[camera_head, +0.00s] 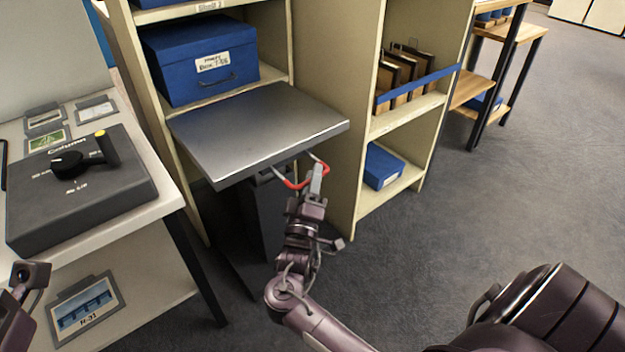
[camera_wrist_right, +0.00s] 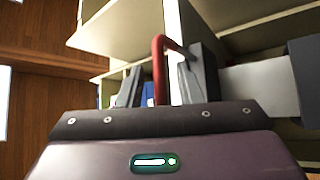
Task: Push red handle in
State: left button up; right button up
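The red handle (camera_head: 292,184) is a bent bar under the front edge of a grey metal platform (camera_head: 255,128). My right gripper (camera_head: 316,178) is at the handle, in front of the platform. In the right wrist view the red handle (camera_wrist_right: 159,70) stands between the two fingers of my right gripper (camera_wrist_right: 160,88). Gaps show on both sides of the bar, so the fingers look open around it. Whether either finger touches it is hard to tell. Only a part of my left arm shows at the lower left edge; its fingers are not seen.
A blue box (camera_head: 200,62) sits on the shelf behind the platform. A table with a dark control box (camera_head: 80,190) and black lever stands at left. A cream shelf unit (camera_head: 345,120) with another blue box (camera_head: 383,166) is at right. The floor (camera_head: 470,220) at right is clear.

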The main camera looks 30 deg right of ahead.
jog(key=shift+c, duration=0.2)
grip_shut()
jog(key=w, duration=0.2)
jog(key=shift+w+a, duration=0.1)
jog(key=shift+w, duration=0.2)
jog(key=shift+o, duration=0.2)
grip_release()
